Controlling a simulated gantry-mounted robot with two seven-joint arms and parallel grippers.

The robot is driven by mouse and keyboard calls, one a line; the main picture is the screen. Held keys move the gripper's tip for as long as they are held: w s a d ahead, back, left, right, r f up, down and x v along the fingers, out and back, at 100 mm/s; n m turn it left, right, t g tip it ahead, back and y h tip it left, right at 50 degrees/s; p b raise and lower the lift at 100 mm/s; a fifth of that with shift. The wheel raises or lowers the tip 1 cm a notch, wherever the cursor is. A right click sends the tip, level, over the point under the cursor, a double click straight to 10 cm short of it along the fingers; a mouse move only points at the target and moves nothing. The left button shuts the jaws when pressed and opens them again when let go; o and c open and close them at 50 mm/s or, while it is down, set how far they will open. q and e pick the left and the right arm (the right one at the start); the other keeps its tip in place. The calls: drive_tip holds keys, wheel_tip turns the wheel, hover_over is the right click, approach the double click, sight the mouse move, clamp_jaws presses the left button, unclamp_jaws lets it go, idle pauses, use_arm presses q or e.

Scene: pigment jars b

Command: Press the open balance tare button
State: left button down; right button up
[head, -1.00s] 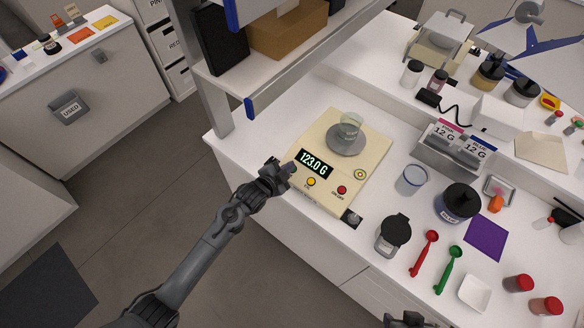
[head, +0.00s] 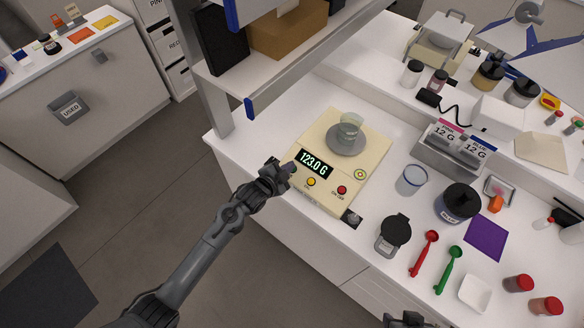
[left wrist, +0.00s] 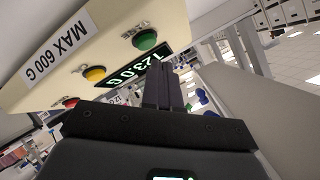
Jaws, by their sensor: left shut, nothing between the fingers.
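The cream balance (head: 318,193) stands on the white bench, its display (head: 313,163) reading 123.0 G. A glass beaker (head: 350,128) stands on its round pan. In the head view a yellow button (head: 311,182) and a red button (head: 342,190) show on its front. My left gripper (head: 284,170) is shut and empty at the balance's front left corner, hiding the green button in the head view. My right gripper (head: 405,321) shows only partly at the bottom edge.
A shelf (head: 300,72) overhangs the bench behind the balance. Open floor lies left of the bench.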

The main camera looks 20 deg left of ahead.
use_arm(q)
drive_tip(key=shift+f, duration=0.1)
idle(0.3)
drive_tip(key=shift+w+f+b, duration=0.15)
drive_tip(key=shift+f+b, duration=0.15)
drive_tip(key=shift+f, duration=0.05)
idle(0.3)
drive_tip(key=shift+w+d+f+b, duration=0.1)
drive_tip(key=shift+w+f+b, duration=0.05)
drive_tip(key=shift+f+b, duration=0.2)
idle(0.5)
drive_tip(key=shift+s+r+p, duration=0.3)
drive_tip(key=shift+r+p, duration=0.5)
drive_tip(key=shift+p, duration=0.35)
drive_tip(key=shift+r, duration=0.1)
